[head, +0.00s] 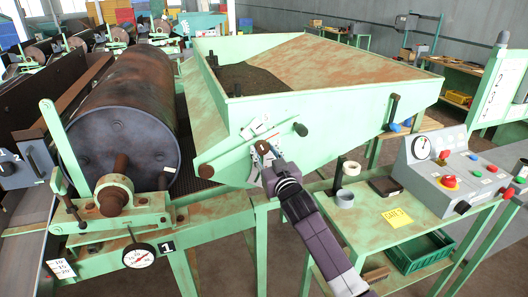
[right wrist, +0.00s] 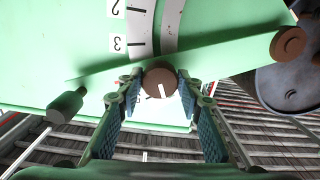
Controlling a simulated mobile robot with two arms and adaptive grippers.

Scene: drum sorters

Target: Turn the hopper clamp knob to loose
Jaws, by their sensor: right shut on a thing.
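The hopper (head: 315,112) is a big green, rust-stained bin with dark material inside. Its clamp knob, a round brown knob with a white mark, sits on the front plate and shows in the right wrist view (right wrist: 160,82). A white scale (right wrist: 138,32) with the numbers 2 and 3 is on the plate by the knob. My right gripper (head: 265,160) is at the hopper's lower front, its fingers (right wrist: 160,90) on both sides of the knob and shut on it. In the head view the gripper mostly hides the knob. My left gripper is not in view.
A rusty drum (head: 125,110) lies left of the hopper, with a dial gauge (head: 139,256) below it. A black-knobbed handle (head: 300,129) sticks out right of my gripper. A green table (head: 375,215) with a grey control box (head: 450,165) stands at the right.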

